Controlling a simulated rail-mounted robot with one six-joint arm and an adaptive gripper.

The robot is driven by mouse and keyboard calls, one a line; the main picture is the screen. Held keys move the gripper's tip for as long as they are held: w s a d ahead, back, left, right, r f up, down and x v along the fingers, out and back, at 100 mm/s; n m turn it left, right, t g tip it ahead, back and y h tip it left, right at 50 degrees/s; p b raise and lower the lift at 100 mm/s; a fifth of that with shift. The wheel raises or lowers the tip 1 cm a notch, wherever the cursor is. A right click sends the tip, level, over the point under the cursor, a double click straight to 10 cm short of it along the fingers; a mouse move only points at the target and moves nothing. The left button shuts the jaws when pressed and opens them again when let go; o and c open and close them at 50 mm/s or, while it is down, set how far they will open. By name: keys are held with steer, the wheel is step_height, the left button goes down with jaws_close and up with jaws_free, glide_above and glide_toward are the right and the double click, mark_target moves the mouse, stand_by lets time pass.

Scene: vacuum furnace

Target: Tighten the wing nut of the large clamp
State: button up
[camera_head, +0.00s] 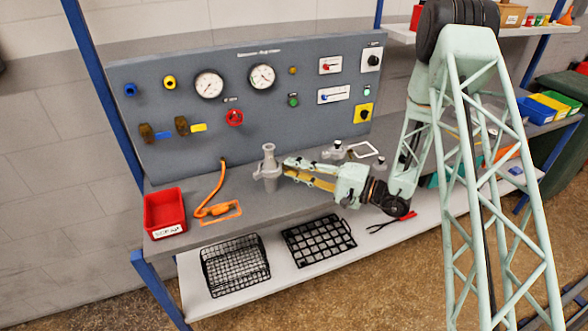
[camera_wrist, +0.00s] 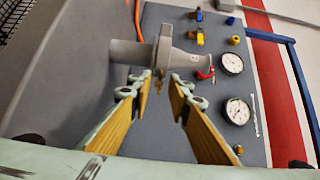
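A grey metal pipe fitting (camera_head: 268,165) stands upright on the bench in front of the panel. In the wrist view the fitting (camera_wrist: 128,52) lies sideways across the picture, with a grey clamp (camera_wrist: 164,46) around its wider part. A small brass-coloured piece, apparently the wing nut (camera_wrist: 158,84), sticks out from the clamp between my fingertips. My gripper (camera_head: 286,169) reaches in from the right, close beside the fitting. In the wrist view my gripper (camera_wrist: 164,82) is open, its yellow-padded fingers on either side of the brass piece. I cannot tell whether either finger touches it.
The panel (camera_head: 250,110) with gauges and valves stands behind the fitting. An orange hose (camera_head: 216,190) and a red bin (camera_head: 165,212) are on the left. Small fittings (camera_head: 337,150) stand on the right.

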steer(key=shift+c, duration=0.2)
jaws_close()
steer(key=shift+f+m+b, duration=0.2)
steer(key=shift+m+b, duration=0.55)
steer(key=shift+m, duration=0.05)
steer(key=shift+m+t+y, duration=0.3)
steer(key=shift+m+y, duration=0.2)
steer(key=shift+m, duration=0.1)
steer(key=shift+r, duration=0.1)
steer(key=shift+c, duration=2.3)
jaws_free()
